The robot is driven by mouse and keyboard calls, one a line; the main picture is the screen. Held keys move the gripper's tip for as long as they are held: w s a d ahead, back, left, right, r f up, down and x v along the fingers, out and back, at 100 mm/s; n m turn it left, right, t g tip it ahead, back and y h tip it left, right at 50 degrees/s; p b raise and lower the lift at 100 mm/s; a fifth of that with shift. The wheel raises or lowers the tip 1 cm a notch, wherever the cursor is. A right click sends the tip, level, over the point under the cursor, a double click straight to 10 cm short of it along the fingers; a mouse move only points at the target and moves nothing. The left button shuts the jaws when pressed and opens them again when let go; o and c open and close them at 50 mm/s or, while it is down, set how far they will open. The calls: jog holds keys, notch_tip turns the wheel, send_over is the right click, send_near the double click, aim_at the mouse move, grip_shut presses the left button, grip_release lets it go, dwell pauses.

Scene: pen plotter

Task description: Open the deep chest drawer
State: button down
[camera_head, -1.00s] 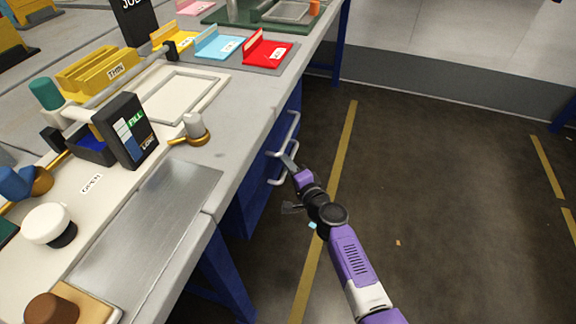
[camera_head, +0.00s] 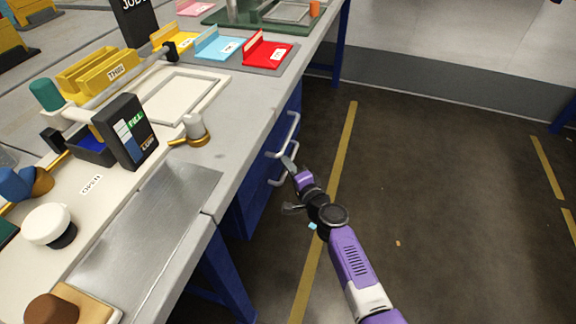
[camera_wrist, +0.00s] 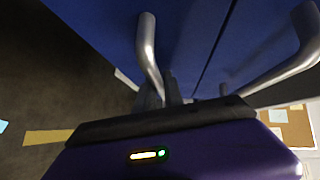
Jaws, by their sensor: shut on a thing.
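The blue drawer chest (camera_head: 253,205) stands under the workbench and has two silver bar handles on its front. The upper handle (camera_head: 293,127) is free. The lower handle (camera_head: 274,182) is at my gripper (camera_head: 288,162), which is shut on it near its middle. In the wrist view, the held handle (camera_wrist: 147,45) runs down to the fingers (camera_wrist: 160,93), and the other handle (camera_wrist: 285,70) is at the right. The blue drawer fronts (camera_wrist: 185,30) show a dark seam between them. I see no clear gap of an opened drawer. The grip itself is partly hidden by the gripper body.
The grey workbench (camera_head: 245,105) overhangs the chest. The dark floor (camera_head: 440,200) right of the chest is free, with a yellow line (camera_head: 342,150).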

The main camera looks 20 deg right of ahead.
jog(key=shift+d, duration=0.1)
dwell(0.7)
jog(key=s+d+b, duration=0.1)
jog(key=s+d, duration=0.7)
jog(key=d, duration=0.2)
jog(key=s+d+b, duration=0.2)
jog(key=s+d, duration=0.6)
jog(key=d, duration=0.3)
jog(key=shift+d, duration=0.3)
jog(key=shift+f, duration=0.1)
jog(key=c, duration=1.7)
grip_release()
jog(key=s, duration=0.2)
jog(key=s+p, duration=0.1)
jog(key=s, duration=0.2)
jog(key=s+d+r, duration=0.1)
jog(key=s, duration=0.1)
jog(key=shift+s+d+r+p, duration=0.1)
jog(key=shift+s+p, duration=0.2)
jog(key=shift+p, duration=0.1)
